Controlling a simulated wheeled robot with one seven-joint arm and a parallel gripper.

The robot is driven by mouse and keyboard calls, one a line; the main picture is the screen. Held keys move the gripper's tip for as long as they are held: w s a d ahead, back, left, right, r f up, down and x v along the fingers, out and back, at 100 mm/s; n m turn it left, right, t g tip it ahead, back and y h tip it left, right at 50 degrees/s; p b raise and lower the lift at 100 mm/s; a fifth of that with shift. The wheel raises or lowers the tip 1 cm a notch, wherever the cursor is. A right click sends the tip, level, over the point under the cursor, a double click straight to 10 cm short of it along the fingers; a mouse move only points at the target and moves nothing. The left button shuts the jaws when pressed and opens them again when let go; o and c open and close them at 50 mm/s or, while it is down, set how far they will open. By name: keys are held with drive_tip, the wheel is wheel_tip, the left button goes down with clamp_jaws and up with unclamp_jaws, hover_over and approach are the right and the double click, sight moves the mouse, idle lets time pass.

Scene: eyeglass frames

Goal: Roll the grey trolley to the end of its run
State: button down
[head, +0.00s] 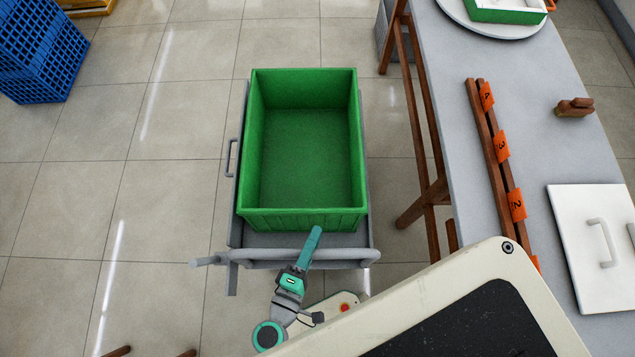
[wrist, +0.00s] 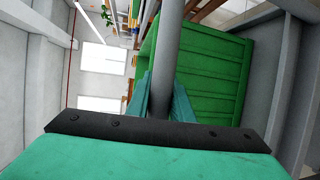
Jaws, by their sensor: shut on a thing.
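The grey trolley (head: 237,236) stands on the tiled floor in the middle of the head view, with a green crate (head: 305,215) on its deck. The grey handle bar (head: 340,254) runs along the trolley's near side. My gripper (head: 313,243) is at this bar, near its middle. In the wrist view the grey bar (wrist: 168,60) passes between the two teal fingers (wrist: 160,100), which are shut on it. The crate's green wall (wrist: 215,75) shows beyond the bar. The trolley's wheels are hidden.
A long grey table (head: 460,140) on wooden legs stands close along the trolley's right. It bears a wooden rail with orange numbered tags (head: 502,146) and a white lidded panel (head: 590,270). Blue crates (head: 40,45) stand at the far left. The floor left of the trolley is clear.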

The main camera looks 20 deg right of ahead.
drive_tip(key=shift+s+a, duration=0.5)
drive_tip(key=shift+s, duration=0.35)
drive_tip(key=shift+s+a, duration=0.45)
drive_tip(key=shift+s, duration=0.4)
drive_tip(key=shift+s+a, duration=0.5)
drive_tip(key=shift+s, duration=0.35)
drive_tip(key=c, duration=1.6)
unclamp_jaws()
drive_tip(key=shift+s+d, duration=0.1)
drive_tip(key=shift+o, duration=0.2)
drive_tip(key=v, duration=1.1)
drive_tip(key=shift+d, duration=0.2)
